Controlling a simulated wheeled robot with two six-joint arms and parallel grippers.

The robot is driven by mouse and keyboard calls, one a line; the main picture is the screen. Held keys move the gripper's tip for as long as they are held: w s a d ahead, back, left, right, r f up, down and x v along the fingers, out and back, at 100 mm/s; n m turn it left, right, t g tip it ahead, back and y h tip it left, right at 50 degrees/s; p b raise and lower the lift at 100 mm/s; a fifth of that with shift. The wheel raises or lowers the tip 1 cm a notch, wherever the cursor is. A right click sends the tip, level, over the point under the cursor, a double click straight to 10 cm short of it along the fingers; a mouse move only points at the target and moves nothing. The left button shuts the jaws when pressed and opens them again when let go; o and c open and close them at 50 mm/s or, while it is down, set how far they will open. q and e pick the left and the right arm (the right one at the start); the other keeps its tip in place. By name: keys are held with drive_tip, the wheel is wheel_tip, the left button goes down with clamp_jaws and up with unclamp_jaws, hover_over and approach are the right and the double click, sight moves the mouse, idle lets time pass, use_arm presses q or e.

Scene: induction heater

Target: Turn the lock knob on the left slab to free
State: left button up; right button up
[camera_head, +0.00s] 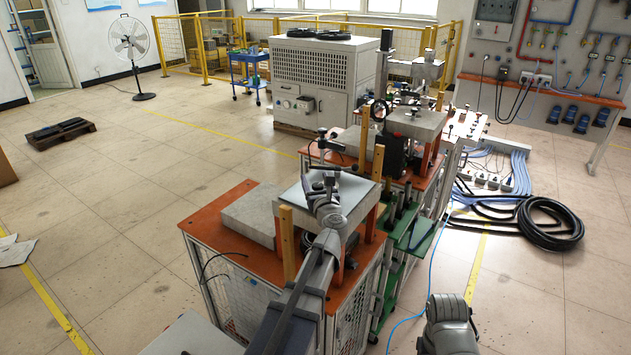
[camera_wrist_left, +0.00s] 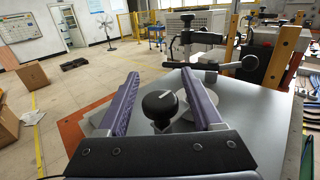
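The left slab (camera_head: 365,194) is a grey plate on top of the nearer orange-topped bench; its surface also shows in the left wrist view (camera_wrist_left: 250,115). A round black knob (camera_wrist_left: 160,108) with a white mark line stands on the slab. My left gripper (camera_head: 327,178) is over the slab. In the left wrist view my left gripper (camera_wrist_left: 160,73) is open, one finger on each side of the knob, with gaps between them. The gripper hides the knob in the head view.
A black toggle clamp (camera_wrist_left: 200,48) with a crossbar lies just past the fingertips. Wooden posts (camera_head: 287,240) flank the slab. A second bench (camera_head: 345,160) with a black box stands behind. A coiled black hose (camera_head: 548,222) lies on the floor at right.

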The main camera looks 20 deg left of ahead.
use_arm(q)
clamp_jaws()
idle(0.3)
drive_tip(key=shift+n+g+y, duration=0.3)
drive_tip(key=shift+y, duration=0.1)
drive_tip(key=n+g+y, duration=0.3)
drive_tip(key=shift+a, duration=0.25)
drive_tip(key=n+g+y, duration=0.1)
drive_tip(key=g, duration=0.1)
drive_tip(key=n+g+y, duration=0.1)
drive_tip(key=n+g, duration=0.1)
drive_tip(key=s+n+g+y, duration=0.1)
drive_tip(key=g, duration=0.1)
drive_tip(key=shift+a+g, duration=0.25)
drive_tip(key=shift+g, duration=0.15)
drive_tip(key=n+g, duration=0.2)
drive_tip(key=s+n+g, duration=0.1)
drive_tip(key=n+g, duration=0.1)
drive_tip(key=g, duration=0.1)
drive_tip(key=shift+g, duration=0.3)
drive_tip(key=shift+s+n+g+h, duration=0.2)
drive_tip(key=shift+s+n+g, duration=0.15)
drive_tip(key=shift+n+g, duration=0.65)
drive_tip(key=shift+s+n+g+h, duration=0.2)
drive_tip(key=shift+s+n+g, duration=0.3)
drive_tip(key=shift+g, duration=0.9)
drive_tip(key=shift+n+g, duration=0.3)
